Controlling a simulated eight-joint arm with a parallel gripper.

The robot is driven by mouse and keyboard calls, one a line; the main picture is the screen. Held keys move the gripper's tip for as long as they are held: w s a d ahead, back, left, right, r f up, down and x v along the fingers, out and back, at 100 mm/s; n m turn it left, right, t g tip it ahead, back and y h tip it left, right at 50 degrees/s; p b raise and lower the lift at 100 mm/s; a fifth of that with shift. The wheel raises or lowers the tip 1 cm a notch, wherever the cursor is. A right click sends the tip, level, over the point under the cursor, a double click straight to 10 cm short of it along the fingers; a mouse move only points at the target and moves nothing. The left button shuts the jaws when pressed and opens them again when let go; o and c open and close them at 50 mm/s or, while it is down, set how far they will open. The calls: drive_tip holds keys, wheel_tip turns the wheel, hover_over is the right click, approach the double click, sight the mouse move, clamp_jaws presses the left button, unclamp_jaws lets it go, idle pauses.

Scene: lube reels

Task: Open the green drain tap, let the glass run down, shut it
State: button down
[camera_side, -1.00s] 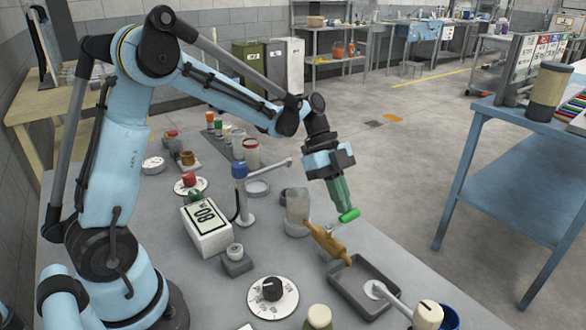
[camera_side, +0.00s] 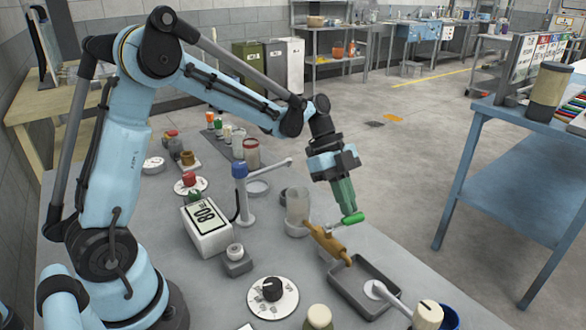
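The green drain tap handle (camera_side: 353,218) is a short bright bar on a thin metal stem, to the right of the glass's foot. The glass (camera_side: 298,205) is a pale, upright, see-through cylinder on the bench; I cannot make out its liquid level. My gripper (camera_side: 350,208) points down with its dark green fingers right at the tap handle. The fingertips seem to touch or nearly touch it. Their gap is hidden from this side, so I cannot tell whether they grip the handle.
A tan tapered fitting (camera_side: 328,242) lies below the tap, above a grey tray (camera_side: 352,302). A white box reading 80 (camera_side: 207,228) and a blue-topped post with a side arm (camera_side: 240,185) stand left of the glass. A dial (camera_side: 272,296) lies at the front.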

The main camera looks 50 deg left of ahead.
sight(355, 219)
drive_tip(key=shift+s+d, duration=0.1)
drive_tip(key=shift+d, duration=1.45)
drive_tip(key=shift+s+d, duration=0.3)
drive_tip(key=shift+d, duration=0.2)
drive_tip(key=shift+s+d, duration=0.25)
drive_tip(key=shift+d, duration=0.2)
drive_tip(key=shift+s+d+m+g, duration=0.25)
drive_tip(key=shift+m+g, duration=0.15)
drive_tip(key=shift+m, duration=0.2)
drive_tip(key=shift+a, duration=0.15)
drive_tip(key=shift+s+a, duration=0.35)
drive_tip(key=shift+a, duration=0.3)
drive_tip(key=w+a+r, duration=0.1)
drive_tip(key=w+r, duration=0.6)
drive_tip(key=r, duration=0.4)
drive_tip(key=shift+w+a+r, duration=0.3)
drive_tip(key=shift+a+r, duration=0.05)
drive_tip(key=shift+a, duration=0.05)
